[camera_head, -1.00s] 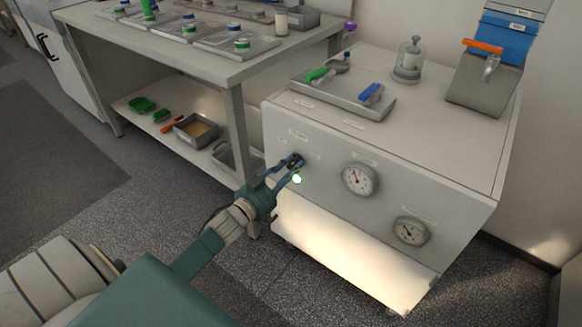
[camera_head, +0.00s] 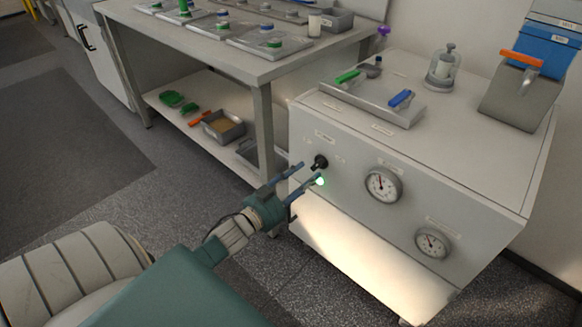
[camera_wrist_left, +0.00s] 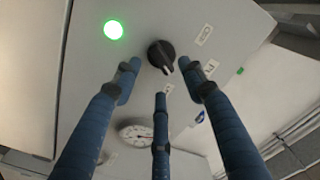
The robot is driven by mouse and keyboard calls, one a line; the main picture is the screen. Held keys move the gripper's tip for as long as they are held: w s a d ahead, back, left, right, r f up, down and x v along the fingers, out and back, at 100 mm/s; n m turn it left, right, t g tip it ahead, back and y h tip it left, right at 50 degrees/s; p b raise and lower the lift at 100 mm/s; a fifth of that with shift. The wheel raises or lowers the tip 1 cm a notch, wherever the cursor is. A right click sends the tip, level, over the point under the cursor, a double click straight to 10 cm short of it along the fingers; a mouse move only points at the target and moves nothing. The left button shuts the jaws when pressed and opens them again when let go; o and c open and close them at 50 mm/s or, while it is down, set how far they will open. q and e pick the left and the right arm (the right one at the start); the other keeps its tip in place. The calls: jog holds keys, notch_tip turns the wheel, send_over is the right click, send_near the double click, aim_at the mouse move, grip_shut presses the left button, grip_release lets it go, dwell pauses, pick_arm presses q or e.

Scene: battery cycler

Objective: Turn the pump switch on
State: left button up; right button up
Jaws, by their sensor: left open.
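The pump switch is a black rotary knob (camera_head: 320,162) on the front panel of the white cabinet (camera_head: 345,205). In the left wrist view the knob (camera_wrist_left: 161,55) sits just beyond the fingertips. A green light (camera_head: 320,181) glows below the knob, and it also shows in the left wrist view (camera_wrist_left: 113,29). My left gripper (camera_head: 309,173) is open and empty in front of the panel, its fingers pointing at the knob and apart from it. In the left wrist view the blue fingers (camera_wrist_left: 160,80) spread around the knob's line. My right gripper is not in view.
Two round gauges (camera_head: 383,185) (camera_head: 432,243) are on the panel, right of the knob. A tray (camera_head: 365,101) with tools, a glass jar (camera_head: 442,68) and a blue bin (camera_head: 545,48) stand on the cabinet. A workbench (camera_head: 235,62) stands behind at the left.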

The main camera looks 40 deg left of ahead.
pick_arm(q)
jog(key=s, duration=0.7)
jog(key=shift+a, duration=0.3)
jog(key=shift+s, duration=0.1)
